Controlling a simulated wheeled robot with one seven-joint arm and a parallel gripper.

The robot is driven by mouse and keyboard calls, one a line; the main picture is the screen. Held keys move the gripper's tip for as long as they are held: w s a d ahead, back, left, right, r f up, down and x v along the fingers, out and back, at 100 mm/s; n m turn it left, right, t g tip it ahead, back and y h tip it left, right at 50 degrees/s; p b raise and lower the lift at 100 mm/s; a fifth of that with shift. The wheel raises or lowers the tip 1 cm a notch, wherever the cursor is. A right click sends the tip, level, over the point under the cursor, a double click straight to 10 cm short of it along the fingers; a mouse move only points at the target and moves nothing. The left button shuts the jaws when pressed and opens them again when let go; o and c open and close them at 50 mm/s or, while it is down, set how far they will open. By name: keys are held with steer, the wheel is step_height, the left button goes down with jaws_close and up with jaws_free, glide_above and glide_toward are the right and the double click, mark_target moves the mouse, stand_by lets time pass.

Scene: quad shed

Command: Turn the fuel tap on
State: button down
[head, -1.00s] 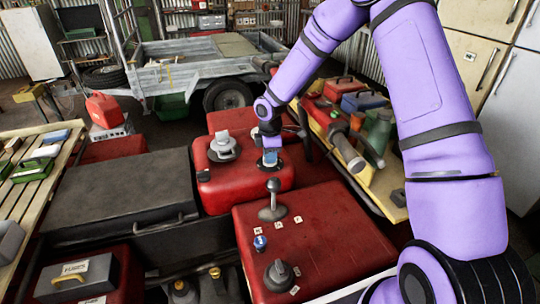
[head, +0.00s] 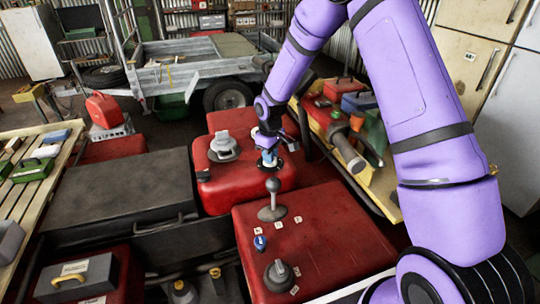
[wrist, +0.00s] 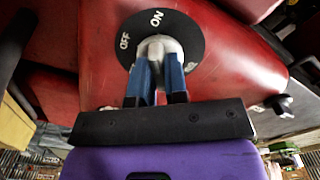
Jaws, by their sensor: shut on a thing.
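The fuel tap (wrist: 158,46) is a light grey handle on a black round plate (wrist: 183,32) marked OFF, ON and, partly hidden, RES. The plate is set on a red tank top (head: 222,188). In the wrist view the handle's visible end lies between the OFF and ON marks; its exact setting I cannot tell. My gripper (wrist: 159,68) has its blue fingers on either side of the handle and is shut on it. In the head view my gripper (head: 268,157) is over the tap and hides most of it.
A grey cap (head: 224,146) stands left of the tap on the same red body. A grey knobbed lever (head: 272,200) rises close in front, with a blue key (head: 261,243) and a dark knob (head: 279,273) nearer. A cluttered wooden bench (head: 378,185) is at right.

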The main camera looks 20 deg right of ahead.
steer(key=shift+m, duration=0.6)
steer(key=c, duration=1.1)
jaws_free()
steer(key=shift+c, duration=0.2)
steer(key=shift+r, duration=0.1)
step_height(320, 180, up, 11)
steer(key=shift+f, duration=0.2)
